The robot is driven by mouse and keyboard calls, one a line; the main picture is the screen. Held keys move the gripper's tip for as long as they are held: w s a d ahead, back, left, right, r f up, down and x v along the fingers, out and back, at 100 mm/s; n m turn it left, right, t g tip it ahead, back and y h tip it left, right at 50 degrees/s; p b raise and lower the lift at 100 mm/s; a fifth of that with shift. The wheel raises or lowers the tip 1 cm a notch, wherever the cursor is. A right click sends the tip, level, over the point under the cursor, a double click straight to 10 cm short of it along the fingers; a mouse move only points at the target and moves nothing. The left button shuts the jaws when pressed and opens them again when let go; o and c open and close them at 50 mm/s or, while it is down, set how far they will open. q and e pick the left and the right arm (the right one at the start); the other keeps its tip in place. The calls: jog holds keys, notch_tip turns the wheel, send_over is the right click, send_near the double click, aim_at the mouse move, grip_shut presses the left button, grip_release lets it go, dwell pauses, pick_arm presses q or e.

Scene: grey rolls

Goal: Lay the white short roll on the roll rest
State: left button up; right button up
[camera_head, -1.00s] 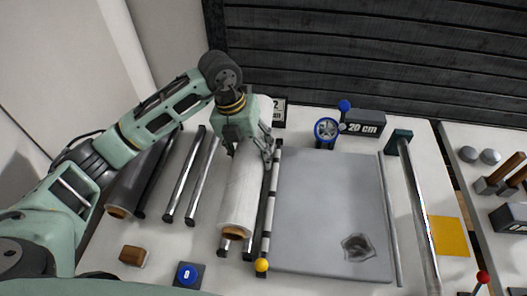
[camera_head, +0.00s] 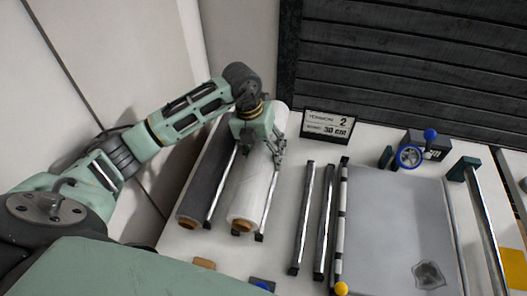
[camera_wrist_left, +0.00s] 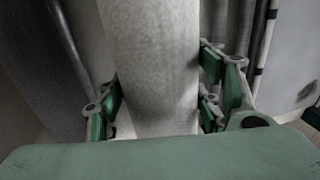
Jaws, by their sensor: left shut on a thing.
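The white short roll (camera_head: 256,190) has a brown core and lies lengthwise between and over a pair of metal rails that look like the roll rest (camera_head: 268,205). My left gripper (camera_head: 263,143) is shut around the roll near its far part. In the left wrist view the roll (camera_wrist_left: 155,60) fills the space between the green finger pads (camera_wrist_left: 165,100). I cannot tell whether the roll touches both rails or hangs just above them. My right gripper is not in view.
A dark roll (camera_head: 207,180) lies close on the left. An empty pair of rails (camera_head: 303,220) is to the right, beside a grey board (camera_head: 395,230). A sign (camera_head: 328,126) stands behind. A small brown block (camera_head: 204,264) and a blue button (camera_head: 262,284) are in front.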

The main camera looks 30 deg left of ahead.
pick_arm(q)
notch_tip(320, 180, down, 6)
jog(key=b, duration=0.4)
jog(key=shift+a+f, duration=0.1)
jog(key=shift+f, duration=0.05)
jog(key=shift+f+b, duration=0.45)
jog(key=shift+f, duration=0.1)
jog(key=o, duration=1.5)
jog(key=shift+o, duration=0.8)
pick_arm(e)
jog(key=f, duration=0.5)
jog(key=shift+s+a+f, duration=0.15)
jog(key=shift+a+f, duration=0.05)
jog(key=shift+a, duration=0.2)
pick_arm(q)
jog(key=shift+s, duration=0.1)
jog(key=shift+r, duration=0.3)
notch_tip(320, 180, up, 9)
jog(key=shift+r, duration=0.2)
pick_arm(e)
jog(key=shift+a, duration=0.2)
